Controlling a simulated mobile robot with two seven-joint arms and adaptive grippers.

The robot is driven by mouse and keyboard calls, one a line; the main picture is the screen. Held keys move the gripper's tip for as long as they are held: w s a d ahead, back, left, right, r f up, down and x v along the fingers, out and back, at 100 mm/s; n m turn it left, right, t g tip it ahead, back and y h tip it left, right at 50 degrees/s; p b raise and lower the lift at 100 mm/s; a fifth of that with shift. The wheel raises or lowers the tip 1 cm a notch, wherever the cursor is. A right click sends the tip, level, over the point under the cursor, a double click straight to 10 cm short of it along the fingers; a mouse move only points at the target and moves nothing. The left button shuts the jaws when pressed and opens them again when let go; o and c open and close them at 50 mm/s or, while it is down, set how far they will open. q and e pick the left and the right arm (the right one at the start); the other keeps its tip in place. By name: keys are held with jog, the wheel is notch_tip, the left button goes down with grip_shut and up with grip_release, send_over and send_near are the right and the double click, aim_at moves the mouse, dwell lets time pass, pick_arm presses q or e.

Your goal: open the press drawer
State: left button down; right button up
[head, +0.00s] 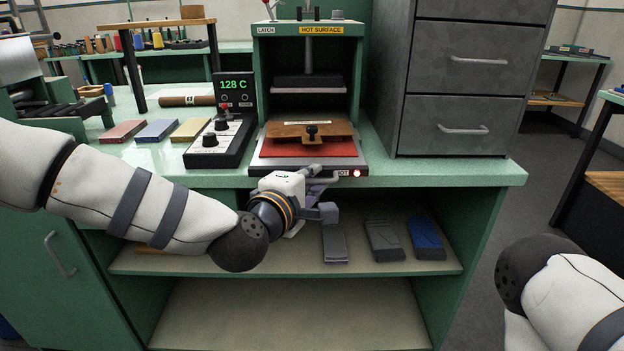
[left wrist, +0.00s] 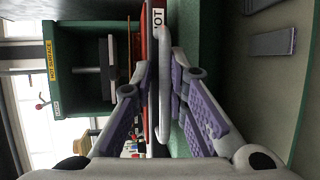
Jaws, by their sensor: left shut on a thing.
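The press (head: 260,75) stands on the green bench with "LATCH" and "HOT SURFACE" labels. The drawer appears to reach out in front of the press frame. My left gripper (head: 320,182) is at the drawer front. In the left wrist view, my left gripper (left wrist: 162,80) has its purple-padded fingers closed on the pale bar handle (left wrist: 164,135). My right forearm shows at lower right; its gripper is out of view.
A control box (head: 225,125) reading 128 C stands left of the press, beside coloured blocks (head: 157,130). A grey drawer cabinet (head: 463,80) stands close on the right.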

pick_arm(q)
jog(key=shift+s+f, duration=0.1)
jog(key=shift+f, duration=0.6)
jog(key=c, duration=1.7)
grip_release()
jog(key=shift+r, duration=0.45)
jog(key=v, duration=1.2)
jog(key=s+a+f+m+g+y+p, duration=0.1)
jog(key=s+f+m+g, duration=0.25)
jog(key=s+f, duration=0.55)
jog(key=s+a+f+m+g, duration=0.1)
jog(key=s+f+m+g, duration=0.3)
jog(key=f, duration=0.9)
jog(key=s+a+f+m+g+y, duration=0.1)
jog(key=s+a+f+m+g, duration=0.1)
jog(key=s+a, duration=0.3)
jog(key=s+a+f+m+g+y+p, duration=0.1)
jog(key=s+a+f+g, duration=0.3)
jog(key=s, duration=0.9)
jog(key=s+a+f+m+g+y, duration=0.3)
jog(key=s+a, duration=0.4)
jog(key=s, duration=0.3)
jog(key=shift+f+g, duration=0.35)
jog(key=shift+f, duration=0.15)
pick_arm(e)
jog(key=shift+t, duration=0.6)
jog(key=w+r, duration=0.2)
jog(key=w, duration=0.1)
jog(key=shift+r, duration=0.4)
